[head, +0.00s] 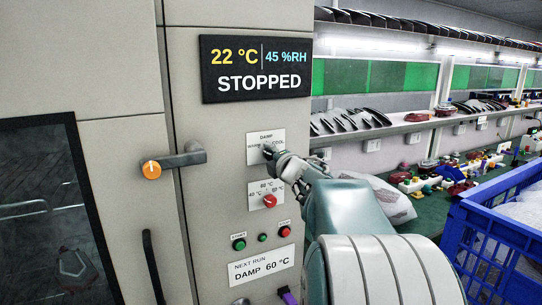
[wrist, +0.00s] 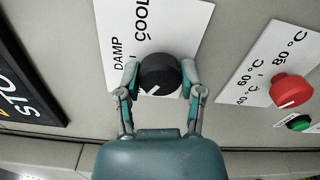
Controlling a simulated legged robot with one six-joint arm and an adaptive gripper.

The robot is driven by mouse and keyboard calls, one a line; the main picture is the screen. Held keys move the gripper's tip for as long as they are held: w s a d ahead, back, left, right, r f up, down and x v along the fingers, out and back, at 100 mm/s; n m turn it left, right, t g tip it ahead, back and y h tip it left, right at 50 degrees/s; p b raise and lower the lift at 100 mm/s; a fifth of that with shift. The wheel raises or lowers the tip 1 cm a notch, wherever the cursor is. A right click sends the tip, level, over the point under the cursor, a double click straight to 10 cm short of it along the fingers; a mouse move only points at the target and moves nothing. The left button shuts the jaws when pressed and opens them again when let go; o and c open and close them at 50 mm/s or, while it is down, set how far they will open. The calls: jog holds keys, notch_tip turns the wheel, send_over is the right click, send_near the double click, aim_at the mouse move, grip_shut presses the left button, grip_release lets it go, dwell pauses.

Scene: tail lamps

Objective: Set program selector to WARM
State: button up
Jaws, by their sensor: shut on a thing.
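The program selector is a black knob (wrist: 159,73) on a white plate (head: 279,138) marked DAMP at top, WARM at left and COOL at right. In the wrist view its white pointer line slants to the lower left, between DAMP and the side hidden by my gripper, where WARM lies. My gripper (wrist: 160,80) is shut on the knob, one finger on each side. A lower label (head: 262,264) reads NEXT RUN DAMP 60 °C.
A red temperature knob (head: 270,201) sits just below, with green (head: 239,244) and red (head: 285,232) buttons under it. The display (head: 257,69) reads STOPPED. An orange-tipped door handle (head: 152,170) juts out at left. A blue crate (head: 490,235) stands at right.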

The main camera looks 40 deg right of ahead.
jog(key=shift+f, duration=0.4)
jog(key=o, duration=1.2)
jog(key=shift+r, duration=0.15)
jog(key=shift+r, duration=0.1)
jog(key=v, duration=1.2)
